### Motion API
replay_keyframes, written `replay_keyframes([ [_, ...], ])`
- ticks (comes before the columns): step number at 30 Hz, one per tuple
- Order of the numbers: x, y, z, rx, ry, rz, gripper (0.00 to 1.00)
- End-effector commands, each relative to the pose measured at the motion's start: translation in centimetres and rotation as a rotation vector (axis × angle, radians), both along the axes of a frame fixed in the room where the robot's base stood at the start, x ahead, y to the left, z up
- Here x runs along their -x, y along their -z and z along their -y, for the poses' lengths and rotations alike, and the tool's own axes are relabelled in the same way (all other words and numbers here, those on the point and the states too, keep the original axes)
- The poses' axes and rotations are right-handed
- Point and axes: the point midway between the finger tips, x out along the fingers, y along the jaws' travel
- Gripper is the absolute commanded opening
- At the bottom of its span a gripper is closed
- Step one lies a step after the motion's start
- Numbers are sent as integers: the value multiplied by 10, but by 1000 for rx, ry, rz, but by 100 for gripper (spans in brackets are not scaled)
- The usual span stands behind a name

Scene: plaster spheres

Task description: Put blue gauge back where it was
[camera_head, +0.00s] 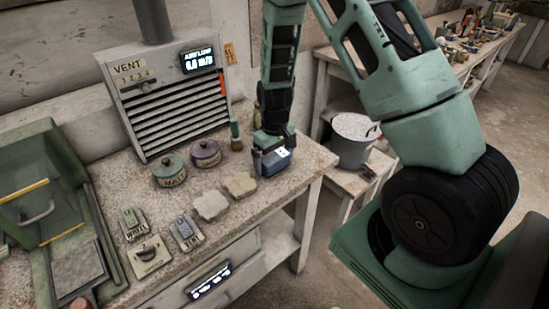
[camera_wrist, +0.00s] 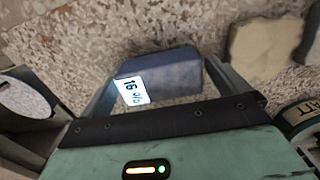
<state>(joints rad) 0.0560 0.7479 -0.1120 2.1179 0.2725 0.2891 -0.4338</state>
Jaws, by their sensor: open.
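The blue gauge (camera_head: 277,162) stands on the speckled bench top near its right end. Its small lit display shows in the head view, and the wrist view shows the gauge (camera_wrist: 175,74) with a white screen reading about 16 %. My gripper (camera_head: 272,157) is lowered over the gauge from above. Its jaws are open, with one finger on each side of the gauge in the wrist view. Small gaps seem to show beside it; whether a finger touches it I cannot tell.
Two flat pale pieces (camera_head: 210,204) (camera_head: 240,184) lie left of the gauge. Behind them stand a green-lidded pot (camera_head: 170,173), a purple-lidded pot (camera_head: 205,153) and the vent unit (camera_head: 170,100). Small labelled devices (camera_head: 187,232) sit nearer the front. A bucket (camera_head: 354,142) stands right of the bench.

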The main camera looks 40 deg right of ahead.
Motion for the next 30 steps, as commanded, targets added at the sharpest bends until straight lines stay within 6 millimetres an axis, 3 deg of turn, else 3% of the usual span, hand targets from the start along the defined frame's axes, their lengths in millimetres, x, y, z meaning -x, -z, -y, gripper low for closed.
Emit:
replay_keyframes([
  [5,-1,-20,0,1,-2,5,100],
  [15,-1,-90,0,1,-1,6,100],
  [23,0,-119,-2,-1,-4,3,100],
  [26,6,-129,-24,-18,-35,4,100],
  [29,25,-145,-80,-53,-121,10,100],
  [30,40,-153,-107,-69,-169,12,100],
])
